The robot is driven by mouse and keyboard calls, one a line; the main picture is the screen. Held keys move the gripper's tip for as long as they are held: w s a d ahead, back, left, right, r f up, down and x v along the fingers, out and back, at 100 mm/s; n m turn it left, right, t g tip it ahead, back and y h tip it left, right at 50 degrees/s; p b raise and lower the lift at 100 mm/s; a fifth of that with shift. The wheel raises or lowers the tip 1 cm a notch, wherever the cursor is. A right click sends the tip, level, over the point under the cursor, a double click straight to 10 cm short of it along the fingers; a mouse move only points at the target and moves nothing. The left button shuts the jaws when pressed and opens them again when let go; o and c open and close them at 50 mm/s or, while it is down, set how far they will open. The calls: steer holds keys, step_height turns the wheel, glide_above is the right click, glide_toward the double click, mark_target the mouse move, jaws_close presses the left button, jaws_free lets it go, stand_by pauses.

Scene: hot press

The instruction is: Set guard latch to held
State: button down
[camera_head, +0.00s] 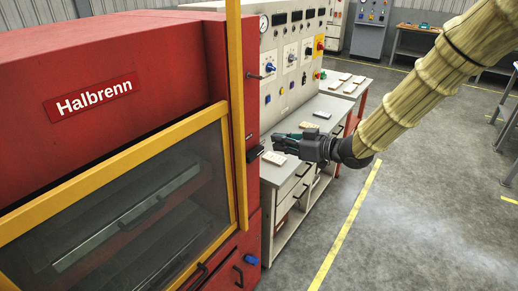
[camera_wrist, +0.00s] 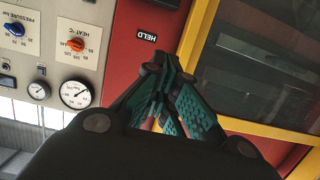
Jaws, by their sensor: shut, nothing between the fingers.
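The red press (camera_head: 75,75) marked Halbrenn fills the left of the head view. Its yellow-framed guard (camera_head: 232,120) has a dark window and is down. A small black fitting (camera_head: 255,153) sits on the red post beside the guard frame; I cannot tell whether it is the guard latch. In the wrist view a black HELD label (camera_wrist: 147,36) is on the red post, shown upside down. My gripper (camera_head: 274,142) has its teal fingers shut and empty, just right of the post. In the wrist view the fingertips (camera_wrist: 162,68) lie below the label and may hide the latch.
A grey control panel (camera_head: 290,60) with gauges and knobs stands behind the post. A grey bench (camera_head: 325,105) with small items runs below it. A black handle (camera_head: 254,76) sticks out higher on the post.

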mark_target(254, 150)
steer(key=shift+w+a+f+p, duration=0.8)
steer(key=shift+w+a+f, duration=0.25)
steer(key=shift+a, duration=0.25)
steer(key=shift+w+a+f+p, duration=0.8)
steer(key=shift+a+f, duration=0.3)
steer(key=shift+a, duration=0.2)
steer(key=shift+w+a+f+p, duration=0.75)
steer(key=shift+w+a+f, duration=0.3)
steer(key=shift+a, duration=0.25)
steer(key=shift+s, duration=0.1)
